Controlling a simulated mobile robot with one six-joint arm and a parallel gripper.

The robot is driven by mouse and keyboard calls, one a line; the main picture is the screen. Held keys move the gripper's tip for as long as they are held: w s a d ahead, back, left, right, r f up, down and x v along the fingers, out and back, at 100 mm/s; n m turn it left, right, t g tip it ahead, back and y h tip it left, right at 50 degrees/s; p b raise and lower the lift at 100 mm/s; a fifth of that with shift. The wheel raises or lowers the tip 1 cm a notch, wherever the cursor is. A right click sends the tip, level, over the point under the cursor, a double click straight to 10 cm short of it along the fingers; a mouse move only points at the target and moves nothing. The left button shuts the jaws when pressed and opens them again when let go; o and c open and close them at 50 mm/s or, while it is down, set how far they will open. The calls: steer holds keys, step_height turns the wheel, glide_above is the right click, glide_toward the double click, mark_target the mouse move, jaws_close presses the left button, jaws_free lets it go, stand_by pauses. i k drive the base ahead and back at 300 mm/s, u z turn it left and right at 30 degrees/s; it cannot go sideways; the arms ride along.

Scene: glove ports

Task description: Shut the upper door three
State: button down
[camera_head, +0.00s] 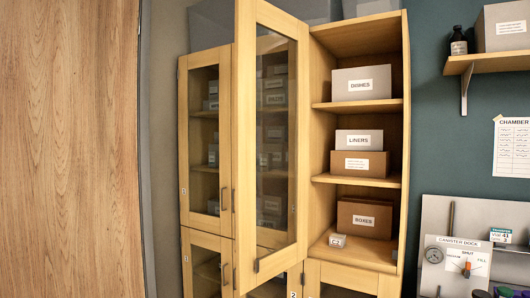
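The upper door (245,150) of the tall wooden cabinet stands wide open, with a wood frame and a glass pane. It swings out toward me, with its near edge at the left and its far edge beside the open right-hand compartment. A small metal fitting (256,266) shows low on its frame. The small mark on its right stile is too small to read for certain. The open compartment (318,150) shows its shelves. The upper left door (185,150) looks shut, and the open door hides part of the cabinet behind it. My gripper is not in view.
The shelves hold boxes marked DISHES (362,84), LINERS (359,142) and BOXES (364,219), and a small white item (337,240). Lower doors (345,278) sit below. A wall shelf (490,63) and a canister dock panel (457,262) are at right; a wood panel (70,150) fills the left.

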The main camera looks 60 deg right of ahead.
mark_target(248, 14)
steer(key=i, duration=2.35)
steer(key=z, duration=0.2)
steer(key=k, duration=0.15)
steer(key=z, duration=2.75)
